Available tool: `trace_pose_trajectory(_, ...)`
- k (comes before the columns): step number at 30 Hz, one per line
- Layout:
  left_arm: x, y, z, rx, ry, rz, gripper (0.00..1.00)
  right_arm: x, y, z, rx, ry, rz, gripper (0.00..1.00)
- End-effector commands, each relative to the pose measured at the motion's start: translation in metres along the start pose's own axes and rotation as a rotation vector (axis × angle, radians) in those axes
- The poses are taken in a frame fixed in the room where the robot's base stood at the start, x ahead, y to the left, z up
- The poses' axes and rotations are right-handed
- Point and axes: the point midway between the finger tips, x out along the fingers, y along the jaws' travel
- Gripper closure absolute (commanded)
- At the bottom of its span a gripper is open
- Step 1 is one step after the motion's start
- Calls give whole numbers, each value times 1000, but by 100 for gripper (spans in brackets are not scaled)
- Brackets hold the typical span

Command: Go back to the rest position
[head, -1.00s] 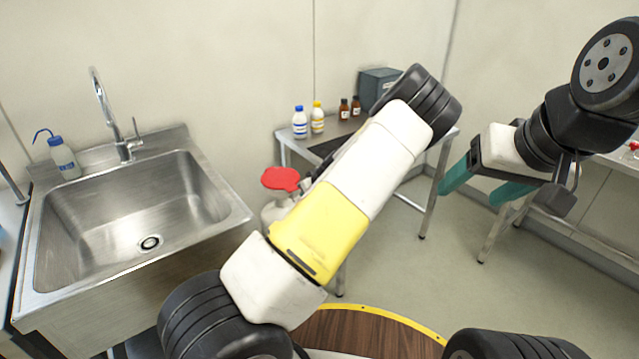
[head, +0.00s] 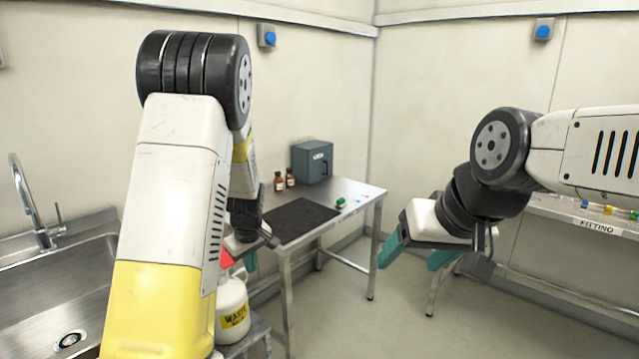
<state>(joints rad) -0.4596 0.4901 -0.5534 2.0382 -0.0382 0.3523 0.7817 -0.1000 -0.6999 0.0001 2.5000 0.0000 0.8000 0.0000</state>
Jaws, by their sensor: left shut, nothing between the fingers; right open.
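My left arm rises large in the head view, its yellow and white links at the left. Behind them my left gripper (head: 249,262) points down with teal fingers, partly hidden by the arm, shut and empty. It shows over the area between the steel table and the white waste jug. My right gripper (head: 416,258) hangs from the arm entering at the right. Its two teal fingers are apart with nothing between them, and it appears in front of the bare floor right of the table.
A steel table (head: 352,197) holds a black mat (head: 300,218), a grey box (head: 312,162), two brown bottles (head: 279,182) and a small green item (head: 341,202). The waste jug (head: 232,308) stands low beside it. A sink (head: 40,300) is left; a fitting shelf (head: 590,222) is right.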

Motion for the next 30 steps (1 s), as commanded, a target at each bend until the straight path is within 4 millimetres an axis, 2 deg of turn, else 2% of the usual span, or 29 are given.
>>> trace_pose_trajectory(1, -24, -2, 4, 15, -24, 41, 100, 0, 0, 0, 0, 0, 0, 31)
trace_pose_trajectory(9, -140, -24, 42, 211, -89, 224, 100, 0, 0, 0, 0, 0, 0, 31)
trace_pose_trajectory(15, -217, -55, 78, 405, -52, 333, 100, 0, 0, 0, 0, 0, 0, 31)
trace_pose_trajectory(18, -249, -74, 99, 511, -10, 366, 100, 0, 0, 0, 0, 0, 0, 31)
trace_pose_trajectory(21, -271, -92, 119, 607, 35, 380, 100, 0, 0, 0, 0, 0, 0, 31)
trace_pose_trajectory(24, -284, -106, 135, 681, 73, 380, 100, 0, 0, 0, 0, 0, 0, 31)
trace_pose_trajectory(30, -294, -119, 150, 754, 109, 371, 100, 0, 0, 0, 0, 0, 0, 31)
